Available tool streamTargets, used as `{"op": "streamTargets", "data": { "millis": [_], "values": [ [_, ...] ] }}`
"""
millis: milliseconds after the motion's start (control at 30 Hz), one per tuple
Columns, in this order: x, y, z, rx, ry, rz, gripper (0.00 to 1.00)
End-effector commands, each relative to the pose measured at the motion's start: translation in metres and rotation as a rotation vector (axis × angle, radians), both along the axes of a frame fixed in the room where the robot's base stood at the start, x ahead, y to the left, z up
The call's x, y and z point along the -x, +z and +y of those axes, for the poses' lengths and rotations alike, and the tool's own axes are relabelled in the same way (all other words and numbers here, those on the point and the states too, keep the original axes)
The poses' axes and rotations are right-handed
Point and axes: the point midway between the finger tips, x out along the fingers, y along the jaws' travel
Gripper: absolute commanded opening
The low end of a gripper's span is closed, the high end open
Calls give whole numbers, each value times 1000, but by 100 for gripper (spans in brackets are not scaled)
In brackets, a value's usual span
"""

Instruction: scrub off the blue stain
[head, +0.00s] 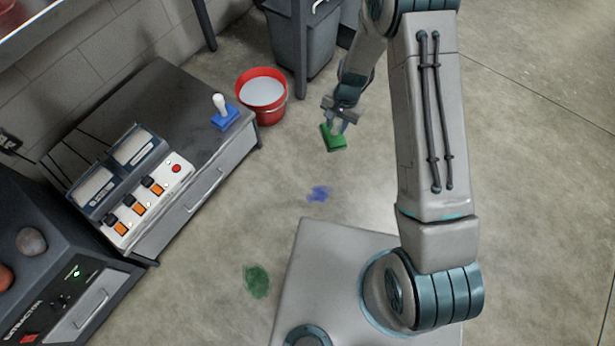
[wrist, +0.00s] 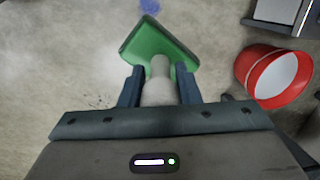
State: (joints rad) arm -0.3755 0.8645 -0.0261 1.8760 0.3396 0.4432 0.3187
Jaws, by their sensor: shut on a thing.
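The blue stain (head: 319,194) is a small smear on the concrete floor, in front of my base in the head view. It also shows at the top edge of the wrist view (wrist: 150,5). My gripper (head: 341,118) is shut on the pale handle of a green scrubber (head: 333,138). In the wrist view the handle stands between my two fingers (wrist: 159,88) and the green block (wrist: 160,42) is tilted beyond them. The scrubber is apart from the blue stain, up and to the right of it in the head view. Its height above the floor is hard to tell.
A green stain (head: 256,281) lies left of my base. A red bucket (head: 262,96) of pale liquid stands beside a grey cabinet (head: 196,95), which bears a blue scrubber with a white handle (head: 224,113) and a control panel (head: 137,184). A grey bin (head: 303,45) stands behind.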

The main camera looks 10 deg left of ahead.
Motion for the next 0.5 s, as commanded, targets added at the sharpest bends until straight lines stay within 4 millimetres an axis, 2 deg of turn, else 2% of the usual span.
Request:
{"op": "streamTargets", "data": {
  "millis": [33,200,333,400,500],
  "values": [
    [12,-38,15,17,-8,0,11],
    [41,-122,48,63,-75,-25,11],
    [60,-169,62,89,-114,-42,11],
    [67,-186,66,99,-127,-47,11],
    [74,-200,69,109,-141,-52,11]
  ]
}}
